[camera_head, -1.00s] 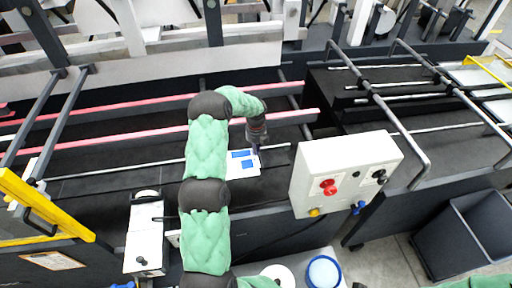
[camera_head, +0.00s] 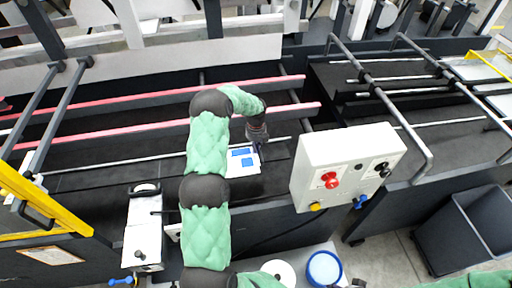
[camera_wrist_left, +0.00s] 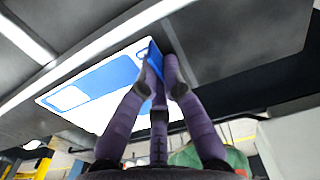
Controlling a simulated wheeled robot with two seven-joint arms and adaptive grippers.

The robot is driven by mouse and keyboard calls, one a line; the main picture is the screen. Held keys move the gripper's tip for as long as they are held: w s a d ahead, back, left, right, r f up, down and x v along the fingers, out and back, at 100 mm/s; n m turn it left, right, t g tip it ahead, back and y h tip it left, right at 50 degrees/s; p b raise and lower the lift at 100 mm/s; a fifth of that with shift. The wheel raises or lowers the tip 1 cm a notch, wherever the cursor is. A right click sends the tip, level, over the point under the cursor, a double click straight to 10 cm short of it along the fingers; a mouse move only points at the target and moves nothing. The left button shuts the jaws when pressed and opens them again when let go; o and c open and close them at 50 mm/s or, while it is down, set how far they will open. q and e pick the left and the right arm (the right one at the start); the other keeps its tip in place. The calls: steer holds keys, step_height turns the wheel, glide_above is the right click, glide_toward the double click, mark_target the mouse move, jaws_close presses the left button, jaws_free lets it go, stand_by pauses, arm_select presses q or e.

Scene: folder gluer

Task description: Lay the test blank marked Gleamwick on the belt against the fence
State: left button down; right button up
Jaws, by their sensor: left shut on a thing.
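The test blank (camera_head: 247,163) is a white flat card with blue panels, over the dark belt (camera_head: 110,182) left of the control box. Its lettering is too small to read. My left gripper (camera_head: 258,147) is shut on its right end. In the left wrist view the fingers (camera_wrist_left: 162,78) pinch the blank (camera_wrist_left: 105,88) at a blue part of its edge. A thin grey rail (camera_head: 130,160) runs along the belt close to the blank's far edge. I cannot tell whether this rail is the fence, or whether the blank touches it or the belt. My right gripper is out of view.
A white control box (camera_head: 345,165) with red, black and yellow knobs stands just right of the blank. Red bars (camera_head: 110,135) cross the belt behind it. A white unit (camera_head: 143,232) stands at front left. The belt's left stretch is clear.

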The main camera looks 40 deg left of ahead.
arm_select(q)
steer(key=shift+w+a, duration=0.3)
steer(key=shift+a, duration=0.05)
stand_by(0.3)
steer(key=c, duration=1.3)
jaws_free()
steer(key=shift+r, duration=0.1)
step_height(320, 180, up, 12)
